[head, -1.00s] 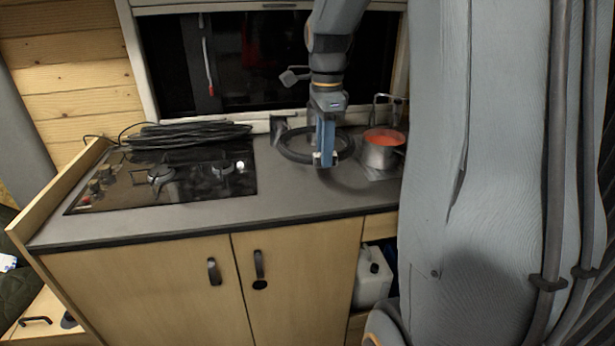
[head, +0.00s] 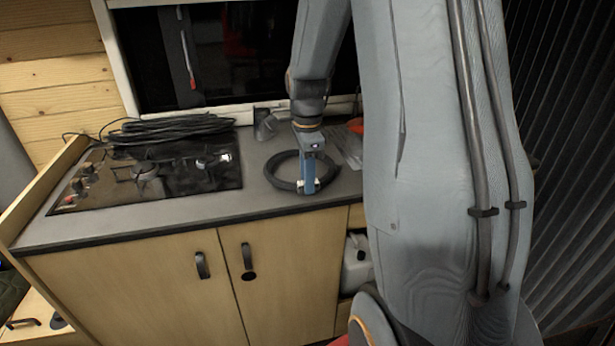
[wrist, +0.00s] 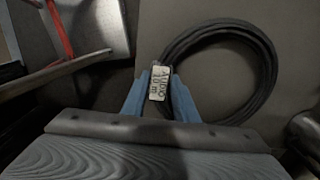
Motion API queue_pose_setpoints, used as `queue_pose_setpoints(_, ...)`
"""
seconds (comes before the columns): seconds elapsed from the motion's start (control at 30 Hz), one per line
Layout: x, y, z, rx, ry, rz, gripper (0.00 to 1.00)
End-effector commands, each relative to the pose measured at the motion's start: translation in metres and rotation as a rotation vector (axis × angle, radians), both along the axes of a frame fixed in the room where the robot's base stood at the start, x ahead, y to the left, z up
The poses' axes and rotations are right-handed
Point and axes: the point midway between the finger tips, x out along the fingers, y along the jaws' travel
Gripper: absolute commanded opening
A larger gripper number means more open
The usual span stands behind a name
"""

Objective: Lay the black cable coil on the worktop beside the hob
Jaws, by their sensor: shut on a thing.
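The black cable coil (head: 281,183) is a round ring with a white tag, seen over the worktop (head: 235,203) just right of the hob (head: 150,178). My gripper (head: 309,187) points down and is shut on the front part of the ring. In the wrist view my gripper (wrist: 157,83) pinches the coil (wrist: 268,65) at its white tag, and the rest of the ring extends away to the right. I cannot tell whether the coil touches the worktop. A narrow strip of bare worktop shows between hob and coil.
A heap of loose black cable (head: 165,129) lies along the back of the hob. A dark bent object (head: 265,124) stands behind the coil. A red-topped pot (head: 356,126) is mostly hidden by my arm. The worktop's front edge runs close in front of the coil.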

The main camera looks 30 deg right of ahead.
Motion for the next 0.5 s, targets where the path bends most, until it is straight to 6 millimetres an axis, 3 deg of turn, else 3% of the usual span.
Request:
queue_pose_setpoints(0.3, 0.0009, -0.0003, -0.0020, -0.001, -0.002, 0.000, 0.00)
queue_pose_setpoints(0.33, 0.0003, -0.0001, -0.0020, 0.000, -0.001, 0.000, 0.31)
queue_pose_setpoints(0.4, 0.0003, -0.0001, -0.0018, 0.000, -0.001, 0.000, 0.43)
queue_pose_setpoints(0.5, 0.0004, -0.0001, -0.0017, 0.000, -0.001, 0.000, 0.45)
